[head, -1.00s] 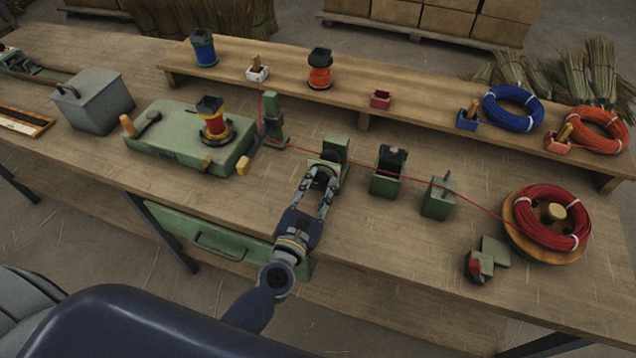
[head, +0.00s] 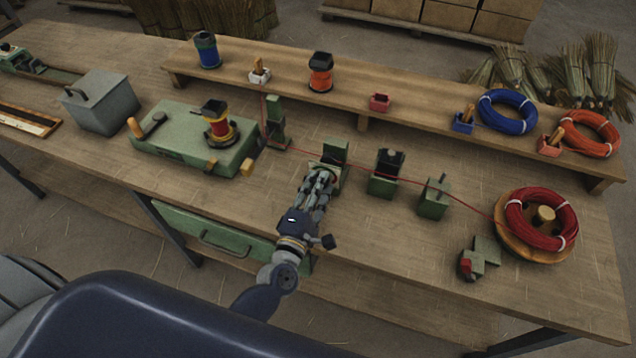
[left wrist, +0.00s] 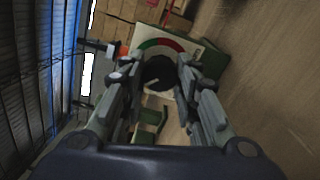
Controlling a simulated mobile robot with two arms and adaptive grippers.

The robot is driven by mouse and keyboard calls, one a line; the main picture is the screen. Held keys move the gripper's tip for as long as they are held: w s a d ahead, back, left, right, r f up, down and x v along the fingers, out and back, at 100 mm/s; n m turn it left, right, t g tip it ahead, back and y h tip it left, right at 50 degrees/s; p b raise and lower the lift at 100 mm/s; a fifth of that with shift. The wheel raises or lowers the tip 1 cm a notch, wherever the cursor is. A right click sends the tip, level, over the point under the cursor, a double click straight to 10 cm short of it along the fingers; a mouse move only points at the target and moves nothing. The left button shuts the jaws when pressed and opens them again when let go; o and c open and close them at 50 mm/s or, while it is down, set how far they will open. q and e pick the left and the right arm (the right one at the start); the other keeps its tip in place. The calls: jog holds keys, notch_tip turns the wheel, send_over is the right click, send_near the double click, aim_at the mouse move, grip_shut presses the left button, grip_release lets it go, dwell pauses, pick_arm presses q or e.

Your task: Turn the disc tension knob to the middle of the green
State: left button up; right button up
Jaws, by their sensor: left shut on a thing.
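The disc tension unit (head: 336,153) is a green bracket at the middle of the bench, with the red wire passing it. Its dial plate (left wrist: 183,45) shows in the left wrist view, pale with a green and a red arc above the knob. The dark round knob (left wrist: 159,71) sits between my left fingers, with a faint light mark low on its face. My left gripper (head: 324,174) is shut on the knob; its fingertips also show in the left wrist view (left wrist: 155,78). Where the knob's pointer stands against the arcs is not clear. My right gripper is out of view.
Two green blocks (head: 385,173) (head: 433,199) stand right of the unit along the red wire. A red wire coil (head: 541,218) lies at the right. A green winder (head: 190,140) with a red spool stands at the left. The front bench strip is mostly clear.

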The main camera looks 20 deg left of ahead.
pick_arm(q)
jog(key=m+p, duration=0.2)
jog(key=m, duration=0.2)
jog(key=shift+r+m, duration=0.15)
jog(key=shift+m, duration=0.15)
jog(key=m+p, duration=0.1)
jog(key=m, duration=0.3)
jog(key=shift+m+p, duration=0.3)
jog(key=o, duration=1.1)
jog(key=shift+s, duration=0.1)
